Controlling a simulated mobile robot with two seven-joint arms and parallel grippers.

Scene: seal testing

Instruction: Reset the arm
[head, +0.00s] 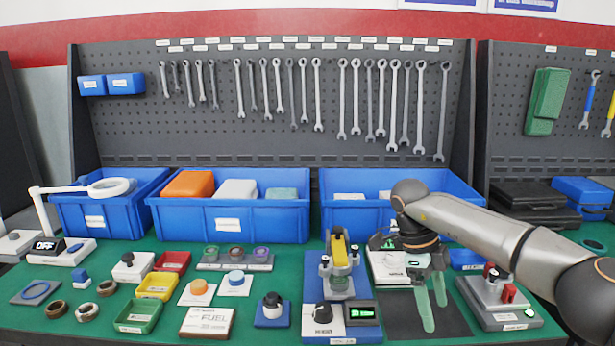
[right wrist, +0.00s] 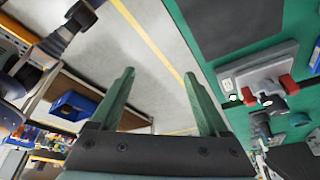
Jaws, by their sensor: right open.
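My right gripper (head: 432,302) comes in from the right in the head view. Its two green fingers point down over a dark mat (head: 400,322) on the green bench. The fingers are apart, with nothing between them. In the right wrist view my right gripper (right wrist: 160,88) also shows open and empty, with the floor and the bench edge beyond its fingers. My left gripper is not in either view.
A blue-based test station (head: 365,333) with a yellow-topped press stands left of the gripper. A grey fixture with red clamps (head: 497,296) stands right. Blue bins (head: 230,222) line the back, below wrenches on a pegboard (head: 300,140). Several small parts and trays cover the bench's left.

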